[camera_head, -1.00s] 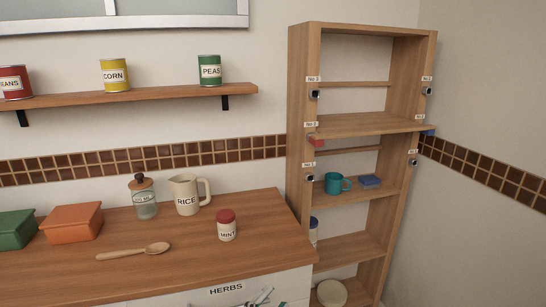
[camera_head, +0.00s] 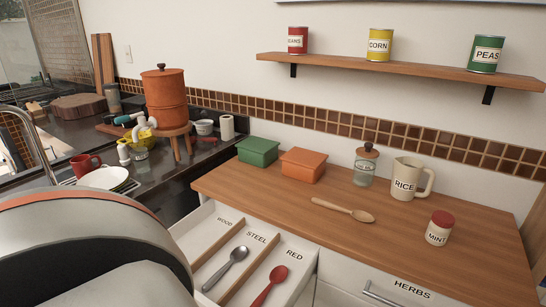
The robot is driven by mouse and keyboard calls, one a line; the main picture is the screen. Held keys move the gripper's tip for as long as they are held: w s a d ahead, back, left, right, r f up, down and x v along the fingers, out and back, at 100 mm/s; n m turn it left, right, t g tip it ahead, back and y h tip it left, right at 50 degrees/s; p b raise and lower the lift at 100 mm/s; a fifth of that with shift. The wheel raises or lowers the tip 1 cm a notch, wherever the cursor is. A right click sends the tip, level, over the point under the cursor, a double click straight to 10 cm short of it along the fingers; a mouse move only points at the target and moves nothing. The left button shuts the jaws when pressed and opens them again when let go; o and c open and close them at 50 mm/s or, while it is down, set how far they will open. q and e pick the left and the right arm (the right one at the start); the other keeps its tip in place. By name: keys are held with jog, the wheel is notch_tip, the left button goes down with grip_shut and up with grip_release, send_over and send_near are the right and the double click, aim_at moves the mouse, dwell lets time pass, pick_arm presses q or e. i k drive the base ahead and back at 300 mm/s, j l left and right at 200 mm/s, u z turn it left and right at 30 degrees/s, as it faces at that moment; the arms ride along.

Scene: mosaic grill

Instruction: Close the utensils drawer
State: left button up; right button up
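The utensils drawer (camera_head: 213,210) is pulled out at the lower left of the wooden counter. Its compartments are labelled WOOD, STEEL and RED. A steel spoon (camera_head: 232,262) lies in the STEEL compartment and a red spoon (camera_head: 275,278) in the RED one. The WOOD compartment looks empty where it shows. The drawer's front is hidden below the picture and behind a large pale rounded arm link of mine at lower left. Neither of my grippers is in view.
A wooden spoon (camera_head: 345,209) lies on the counter (camera_head: 250,190) near a rice jug (camera_head: 407,180) and mint jar (camera_head: 439,229). Green (camera_head: 258,151) and orange (camera_head: 302,164) boxes stand behind. The HERBS drawer (camera_head: 345,275) looks closed, right of the open drawer.

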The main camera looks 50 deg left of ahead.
aim_at(207, 237)
jog(key=k+l+u, duration=0.1)
jog(key=u, duration=0.75)
jog(key=i+u, duration=0.1)
jog(key=u, duration=1.4)
